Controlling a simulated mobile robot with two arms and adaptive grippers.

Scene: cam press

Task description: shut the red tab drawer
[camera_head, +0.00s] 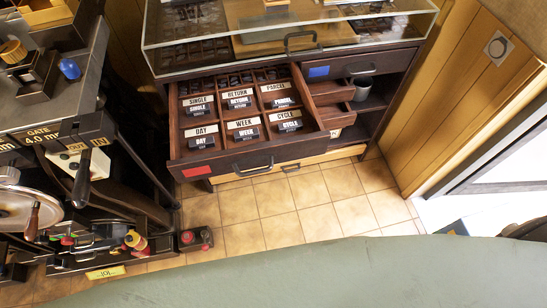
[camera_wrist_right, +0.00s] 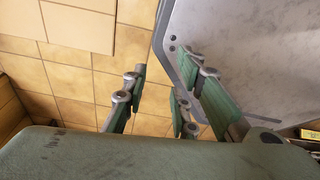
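The red tab drawer (camera_head: 245,165) is pulled far out of the dark wooden cabinet, beneath the glass-topped case. Its red tab (camera_head: 197,171) is on the left of the front panel, and a dark bar handle (camera_head: 253,167) is near the middle. Labelled compartments with dark blocks fill the drawer. My right gripper (camera_wrist_right: 158,103) shows in the right wrist view, its green-padded fingers apart and nothing between them, above the tiled floor beside a grey panel. My left gripper is not in view, and neither gripper shows in the head view.
A blue-tabbed drawer front (camera_head: 336,69) is right of the open drawer, above smaller drawers and a metal cup (camera_head: 361,90). A machine with a wheel (camera_head: 22,208) stands at left. A red-buttoned box (camera_head: 195,239) lies on the floor. Tiled floor (camera_head: 290,205) before the drawer is clear.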

